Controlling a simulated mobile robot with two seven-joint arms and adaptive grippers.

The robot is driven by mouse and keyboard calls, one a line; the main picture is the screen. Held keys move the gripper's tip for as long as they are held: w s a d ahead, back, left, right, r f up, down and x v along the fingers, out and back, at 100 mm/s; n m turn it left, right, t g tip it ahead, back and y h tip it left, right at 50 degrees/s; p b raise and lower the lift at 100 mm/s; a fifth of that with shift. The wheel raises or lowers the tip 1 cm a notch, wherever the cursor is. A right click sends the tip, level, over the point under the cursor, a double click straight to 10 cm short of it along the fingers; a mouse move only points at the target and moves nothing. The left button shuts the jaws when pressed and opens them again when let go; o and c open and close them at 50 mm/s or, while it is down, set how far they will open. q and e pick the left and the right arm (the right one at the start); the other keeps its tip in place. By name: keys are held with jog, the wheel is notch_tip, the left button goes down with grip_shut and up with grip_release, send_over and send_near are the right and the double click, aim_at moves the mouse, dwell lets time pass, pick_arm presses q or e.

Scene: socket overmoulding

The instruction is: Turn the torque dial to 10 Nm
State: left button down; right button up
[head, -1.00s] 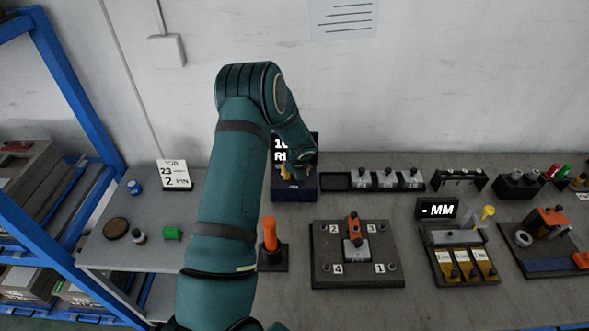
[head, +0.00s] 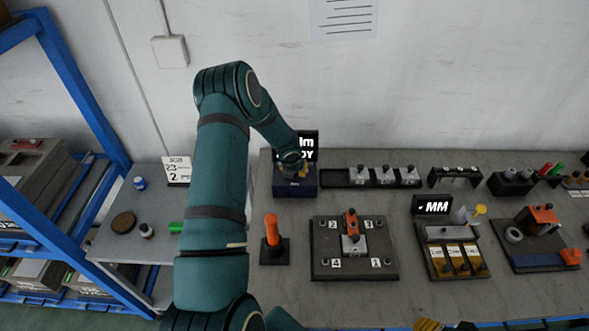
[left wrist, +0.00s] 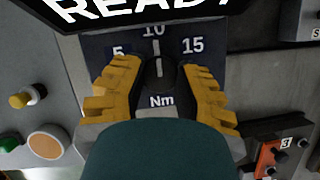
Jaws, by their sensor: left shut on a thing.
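The torque dial (left wrist: 158,76) is a dark knob on a dark panel (left wrist: 215,68), with 5, 10 and 15 printed around it and Nm below. A pale line at the knob's far end points at the 10. My left gripper (left wrist: 157,68) is shut on the knob, one yellow finger on each side. In the head view the dial is hidden behind my left gripper (head: 293,168) on the dark blue box (head: 296,189). The display (head: 309,146) above it is partly covered; its lower line reads READY in the wrist view. A yellow part of my right gripper (head: 427,325) shows at the bottom edge.
A plate with numbered corners (head: 325,264) and an orange-handled tool on a stand (head: 272,236) are in front of the box. A row of sockets in a black tray (head: 335,178) is right of it. The wall is close behind.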

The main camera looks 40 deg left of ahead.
pick_arm(q)
jog(key=shift+f, duration=0.1)
jog(key=c, duration=0.7)
grip_release()
jog(key=shift+c, duration=0.2)
jog(key=shift+o, duration=0.9)
jog(key=shift+w, duration=0.1)
jog(key=v, duration=1.2)
